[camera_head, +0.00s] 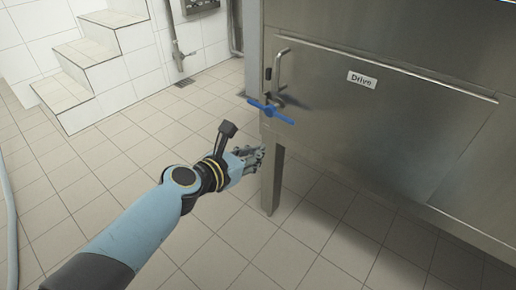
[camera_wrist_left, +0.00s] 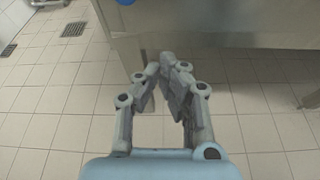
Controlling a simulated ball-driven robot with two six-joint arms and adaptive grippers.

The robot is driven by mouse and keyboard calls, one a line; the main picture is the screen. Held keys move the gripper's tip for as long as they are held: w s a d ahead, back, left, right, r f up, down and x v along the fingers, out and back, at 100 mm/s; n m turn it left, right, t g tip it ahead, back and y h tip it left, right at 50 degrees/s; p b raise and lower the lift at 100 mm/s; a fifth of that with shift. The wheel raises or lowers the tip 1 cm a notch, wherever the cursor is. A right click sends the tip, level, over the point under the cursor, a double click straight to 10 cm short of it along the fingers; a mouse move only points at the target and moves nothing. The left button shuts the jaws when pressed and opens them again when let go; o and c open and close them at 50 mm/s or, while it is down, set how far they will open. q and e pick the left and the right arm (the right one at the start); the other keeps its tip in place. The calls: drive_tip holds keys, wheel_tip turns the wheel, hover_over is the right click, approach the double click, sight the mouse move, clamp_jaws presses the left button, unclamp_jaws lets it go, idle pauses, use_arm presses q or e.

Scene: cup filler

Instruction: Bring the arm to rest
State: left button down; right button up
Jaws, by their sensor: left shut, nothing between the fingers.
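My left arm comes in from the lower left of the head view, blue and black. Its gripper (camera_head: 254,156) is just left of the machine's front leg, below a blue handle (camera_head: 270,111). In the left wrist view the gripper (camera_wrist_left: 168,62) shows its two grey fingers with their tips together and nothing between them. Beyond the fingertips are the metal machine's lower edge and the tiled floor. Whether the gripper touches the leg (camera_head: 273,180) cannot be told. My right gripper is in neither view.
A steel machine (camera_head: 420,110) with a "Drive" label (camera_head: 362,80) and a bar handle (camera_head: 283,68) fills the right. White tiled steps (camera_head: 88,65) and wall pipes (camera_head: 177,45) stand at the back left. The tiled floor (camera_head: 90,170) is open on the left.

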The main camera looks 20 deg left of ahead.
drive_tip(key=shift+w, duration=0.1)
use_arm(q)
drive_tip(key=s+a+f+m+g+y+p, duration=0.1)
drive_tip(key=s+a+f+m+g+p, duration=0.15)
drive_tip(key=s+f, duration=0.6)
drive_tip(key=s+a+f+m+g+y+p, duration=0.1)
drive_tip(key=s+a+f+m+g, duration=0.25)
drive_tip(key=s, duration=0.75)
drive_tip(key=s+a+f+m+g+y+p, duration=0.15)
drive_tip(key=s+f+m, duration=0.25)
drive_tip(key=s+f, duration=0.5)
drive_tip(key=s+a+f+m+g, duration=0.2)
drive_tip(key=s+m, duration=0.5)
drive_tip(key=s, duration=0.1)
drive_tip(key=s+a+f+m+g+y+p, duration=0.1)
drive_tip(key=s+a+f+m, duration=0.1)
drive_tip(key=s+m, duration=0.5)
drive_tip(key=s+a+f+m+g+y+p, duration=0.1)
drive_tip(key=s+a+m+g, duration=0.1)
drive_tip(key=s+m, duration=0.5)
drive_tip(key=s, duration=0.3)
drive_tip(key=shift+a+f+m+g, duration=0.15)
drive_tip(key=shift+f+m+g, duration=0.15)
drive_tip(key=shift+f+g, duration=0.1)
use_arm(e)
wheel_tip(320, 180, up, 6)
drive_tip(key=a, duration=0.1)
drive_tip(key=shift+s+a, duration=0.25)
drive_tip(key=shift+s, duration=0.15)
